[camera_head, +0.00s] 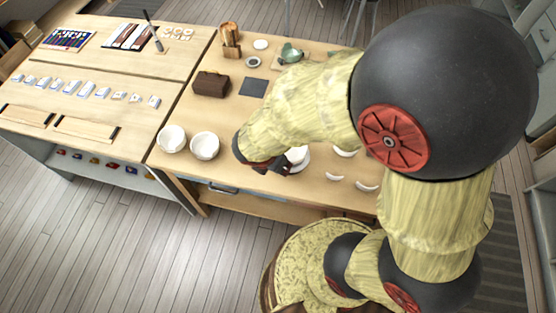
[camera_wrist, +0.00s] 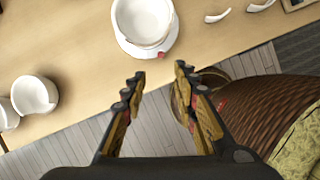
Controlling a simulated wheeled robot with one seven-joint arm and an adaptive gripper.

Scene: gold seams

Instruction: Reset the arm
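My arm, with yellow wood-like links and dark joints, reaches over the table (camera_head: 225,185) from the right in the head view. My gripper (camera_wrist: 160,80) is open in the wrist view, with a clear gap between its fingers and nothing held. It points toward a white bowl (camera_wrist: 145,20) on a white saucer (camera_wrist: 150,48), which lies beyond the fingertips and is apart from them. In the head view my gripper (camera_head: 268,165) is low near the table's front edge, and part of a bowl (camera_head: 297,155) shows just right of it.
Two white bowls (camera_head: 172,139) (camera_head: 205,146) stand left of my gripper. White curved pieces (camera_head: 345,152) lie to the right. A brown box (camera_head: 210,83), a dark square (camera_head: 253,87), a green teapot (camera_head: 291,53) and a utensil holder (camera_head: 230,40) stand farther back. Small white pieces (camera_head: 87,89) line the left table.

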